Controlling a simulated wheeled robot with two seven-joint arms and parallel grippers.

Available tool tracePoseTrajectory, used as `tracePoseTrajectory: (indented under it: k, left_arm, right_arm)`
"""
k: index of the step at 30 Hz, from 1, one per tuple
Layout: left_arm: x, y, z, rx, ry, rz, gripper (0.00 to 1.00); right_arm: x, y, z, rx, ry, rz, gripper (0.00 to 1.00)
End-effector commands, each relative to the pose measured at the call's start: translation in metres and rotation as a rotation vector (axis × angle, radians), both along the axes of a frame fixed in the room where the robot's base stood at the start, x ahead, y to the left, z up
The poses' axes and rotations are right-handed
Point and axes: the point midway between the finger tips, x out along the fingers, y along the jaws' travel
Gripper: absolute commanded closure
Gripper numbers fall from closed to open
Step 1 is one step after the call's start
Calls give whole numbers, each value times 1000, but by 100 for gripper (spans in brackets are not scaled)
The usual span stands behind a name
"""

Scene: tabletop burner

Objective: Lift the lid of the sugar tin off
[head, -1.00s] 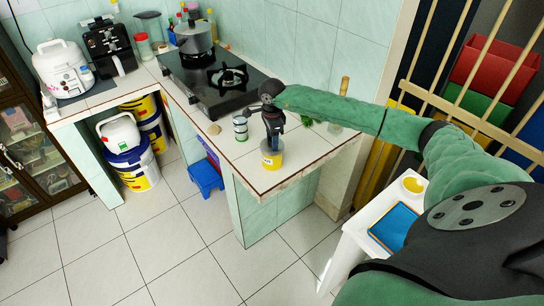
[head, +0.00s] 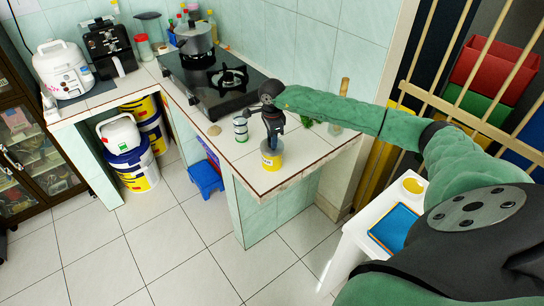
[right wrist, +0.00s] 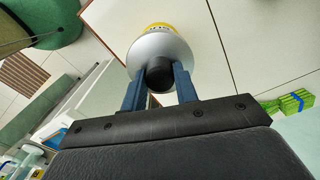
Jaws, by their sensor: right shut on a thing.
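The sugar tin (head: 271,162) is a small yellow tin with a pale label, upright near the counter's front corner in the head view. In the right wrist view the yellow tin body (right wrist: 160,27) shows behind its round silver lid (right wrist: 160,47), which has a black knob (right wrist: 159,76). My right gripper (head: 270,148) is above the tin, pointing down. Its blue fingers (right wrist: 159,88) are shut on the knob, one on each side. The lid appears seated on the tin; no gap shows. My left gripper is in no view.
A striped canister (head: 240,129) stands just left of my right gripper. A black stove (head: 220,88) with a pot (head: 194,40) is behind. Green vegetables (head: 306,121) lie to the right. The counter ends close in front of the tin. A white side table (head: 352,246) stands lower right.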

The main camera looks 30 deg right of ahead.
Motion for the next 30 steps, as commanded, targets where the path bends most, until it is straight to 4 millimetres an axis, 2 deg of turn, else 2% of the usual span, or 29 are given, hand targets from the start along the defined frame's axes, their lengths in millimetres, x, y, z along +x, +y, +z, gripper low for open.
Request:
tracePoseTrajectory:
  k: [30]
  left_arm:
    - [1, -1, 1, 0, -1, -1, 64]
  right_arm:
    - [0, 0, 13, 0, -1, 0, 100]
